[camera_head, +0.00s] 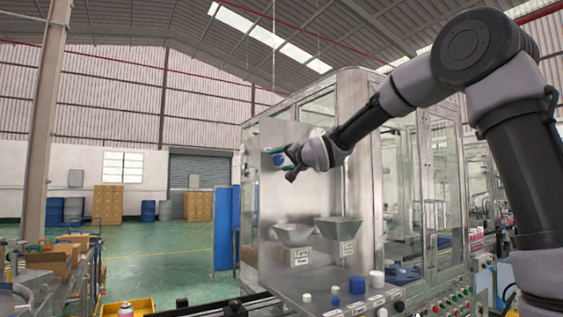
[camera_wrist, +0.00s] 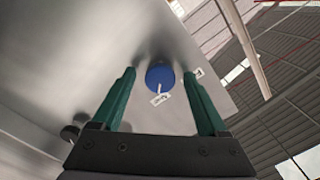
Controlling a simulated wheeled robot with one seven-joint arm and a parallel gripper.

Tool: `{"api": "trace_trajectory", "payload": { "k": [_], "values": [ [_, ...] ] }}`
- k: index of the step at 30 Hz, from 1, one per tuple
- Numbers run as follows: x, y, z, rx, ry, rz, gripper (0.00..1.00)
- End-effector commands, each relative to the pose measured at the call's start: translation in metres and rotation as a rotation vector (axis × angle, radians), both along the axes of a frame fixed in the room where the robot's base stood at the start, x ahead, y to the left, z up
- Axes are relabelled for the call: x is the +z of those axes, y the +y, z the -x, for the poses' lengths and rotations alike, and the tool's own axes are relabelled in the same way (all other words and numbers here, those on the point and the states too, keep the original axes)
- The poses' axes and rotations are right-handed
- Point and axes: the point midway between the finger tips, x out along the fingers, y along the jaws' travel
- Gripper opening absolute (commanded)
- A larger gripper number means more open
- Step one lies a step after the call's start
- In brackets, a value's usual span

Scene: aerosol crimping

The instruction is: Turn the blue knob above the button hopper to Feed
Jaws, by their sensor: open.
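The blue knob (camera_wrist: 159,77) is on a grey metal panel, and a white pointer mark on it points down in the wrist view toward a small white label (camera_wrist: 160,99). A second small label (camera_wrist: 198,73) is to its right. The text on both is too small to read. My gripper (camera_wrist: 159,72) is open, with one green finger on each side of the knob and a visible gap to each. In the head view the knob (camera_head: 279,159) shows between the fingers of my gripper (camera_head: 276,156), high on the panel above a metal hopper (camera_head: 293,235).
A second metal hopper (camera_head: 338,230) is to the right on the same panel. White and blue caps (camera_head: 357,285) stand on the ledge below. Glass machine doors (camera_head: 405,190) are to the right. A dark round part (camera_wrist: 69,132) is on the panel near the left finger.

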Motion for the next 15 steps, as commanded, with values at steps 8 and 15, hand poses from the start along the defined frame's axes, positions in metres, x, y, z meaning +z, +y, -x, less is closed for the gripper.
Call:
{"api": "trace_trajectory", "payload": {
  "k": [8, 15],
  "values": [
    [-0.0001, 0.0001, 0.0000, 0.000, 0.000, 0.000, 0.53],
    [-0.0002, 0.0001, 0.0000, 0.000, 0.000, 0.000, 0.00]
  ]
}}
